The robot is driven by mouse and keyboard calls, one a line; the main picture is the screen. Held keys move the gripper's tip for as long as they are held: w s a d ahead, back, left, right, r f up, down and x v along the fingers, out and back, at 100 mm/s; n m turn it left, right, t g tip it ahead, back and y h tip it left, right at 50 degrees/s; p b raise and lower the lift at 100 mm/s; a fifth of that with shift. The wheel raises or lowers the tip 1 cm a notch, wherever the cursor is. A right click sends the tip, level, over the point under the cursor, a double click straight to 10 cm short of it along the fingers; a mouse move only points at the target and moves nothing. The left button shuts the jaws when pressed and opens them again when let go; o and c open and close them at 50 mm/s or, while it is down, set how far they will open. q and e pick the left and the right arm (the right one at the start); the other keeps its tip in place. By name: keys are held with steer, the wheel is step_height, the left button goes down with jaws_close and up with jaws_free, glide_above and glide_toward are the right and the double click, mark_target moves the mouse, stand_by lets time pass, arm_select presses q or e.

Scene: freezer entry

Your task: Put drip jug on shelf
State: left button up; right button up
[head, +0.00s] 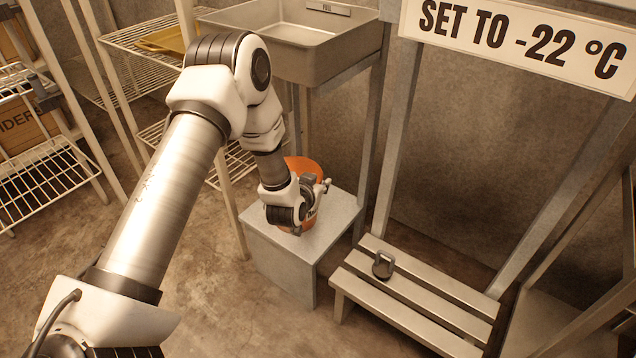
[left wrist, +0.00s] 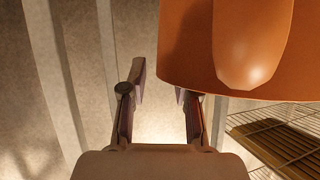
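An orange jug (head: 306,168) stands on a grey metal block (head: 280,252) in the head view, partly hidden behind my left arm's wrist. My left gripper (head: 320,190) is at the jug, in front of it in the head view. In the left wrist view the jug (left wrist: 190,65) fills the upper right, with a rounded, protruding orange part. My left gripper also shows there (left wrist: 160,88), with its two fingers apart and nothing visible between them. I cannot tell whether a finger touches the jug. My right gripper is in neither view.
Wire shelving (head: 150,32) with a yellow tray (head: 163,40) stands behind at the left. A metal sink (head: 300,48) is above the block. A slatted bench (head: 415,305) at the right bears a small dark padlock-shaped object (head: 383,265). More wire racks (head: 45,180) are far left.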

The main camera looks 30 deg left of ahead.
arm_select(q)
steer(key=shift+r, duration=0.1)
steer(key=shift+s+r, duration=0.2)
steer(key=shift+s, duration=0.05)
steer(key=p+v, duration=0.4)
steer(key=v, duration=0.7)
steer(key=s+d+f+g+h, duration=0.2)
steer(key=s+d+f+g, duration=0.45)
steer(key=s+f, duration=0.6)
steer(key=s+d+f+g, duration=0.1)
steer(key=s+f+g, duration=0.1)
steer(key=s, duration=0.5)
steer(key=s+d+f+m+g, duration=0.1)
steer(key=s+d+f+g, duration=0.1)
steer(key=s, duration=0.6)
steer(key=shift+d+f+g+h, duration=0.2)
steer(key=shift+f+g+h, duration=0.2)
steer(key=shift+f+g, duration=0.55)
steer(key=shift+w+r, duration=0.1)
steer(key=shift+r, duration=0.1)
